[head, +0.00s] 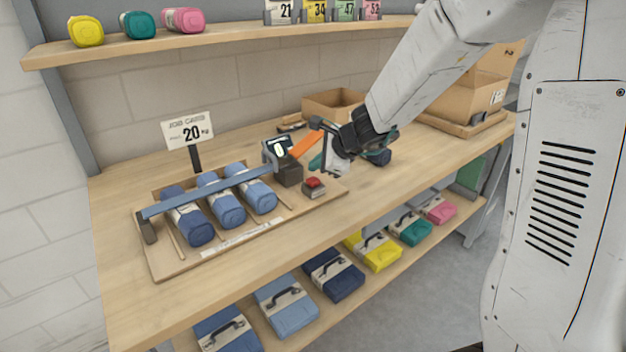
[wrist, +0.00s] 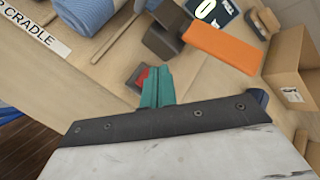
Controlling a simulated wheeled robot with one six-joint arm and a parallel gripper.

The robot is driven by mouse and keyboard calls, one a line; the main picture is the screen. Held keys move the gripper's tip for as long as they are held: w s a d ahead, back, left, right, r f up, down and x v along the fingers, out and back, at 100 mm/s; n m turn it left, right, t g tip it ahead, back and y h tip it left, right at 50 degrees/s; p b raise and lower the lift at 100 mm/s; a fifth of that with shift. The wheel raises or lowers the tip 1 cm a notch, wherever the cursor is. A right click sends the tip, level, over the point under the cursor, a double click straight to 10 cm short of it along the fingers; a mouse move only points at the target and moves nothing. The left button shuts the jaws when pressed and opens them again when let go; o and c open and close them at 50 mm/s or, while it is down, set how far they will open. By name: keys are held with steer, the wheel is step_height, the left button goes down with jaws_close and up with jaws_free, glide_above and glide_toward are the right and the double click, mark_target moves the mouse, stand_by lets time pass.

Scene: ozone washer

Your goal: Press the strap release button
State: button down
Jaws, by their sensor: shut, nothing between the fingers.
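The red button (head: 315,183) sits on a small grey box on the right part of the cradle board (head: 158,266). In the wrist view its red top (wrist: 143,75) is partly hidden behind my teal fingers. A blue strap (head: 205,191) runs over three blue rolls (head: 221,201) to a dark block (head: 289,172). An orange paddle (head: 306,144) sticks out from the block, and a display reading 0 (head: 278,149) stands beside it. My gripper (head: 316,162) is shut and empty, its tips close above the button; I cannot tell if they touch.
A "JOB CARD 20 kg" sign (head: 188,131) stands behind the rolls. Cardboard boxes (head: 464,97) stand at the back right. A dark blue roll (head: 379,157) lies behind my wrist. The front right of the table is clear. Coloured cases (head: 334,274) fill the lower shelf.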

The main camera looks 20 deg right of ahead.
mark_target(317, 181)
steer(key=shift+r, duration=2.05)
steer(key=s+a+n+g, duration=0.2)
steer(key=s+n+g, duration=0.1)
steer(key=s+n, duration=0.5)
steer(key=s+a+n+g, duration=0.25)
steer(key=s+n, duration=0.25)
steer(key=s, duration=0.6)
steer(key=s+d+r+n+h, duration=0.2)
steer(key=s+d+n, duration=0.1)
steer(key=s, duration=0.6)
steer(key=s+d+r+n+g+h, duration=0.1)
steer(key=s+d+n, duration=0.3)
steer(key=s, duration=0.5)
steer(key=shift+r+n+h, duration=0.5)
steer(key=shift+r+h, duration=0.3)
steer(key=shift+r, duration=0.1)
steer(key=shift+s, duration=0.1)
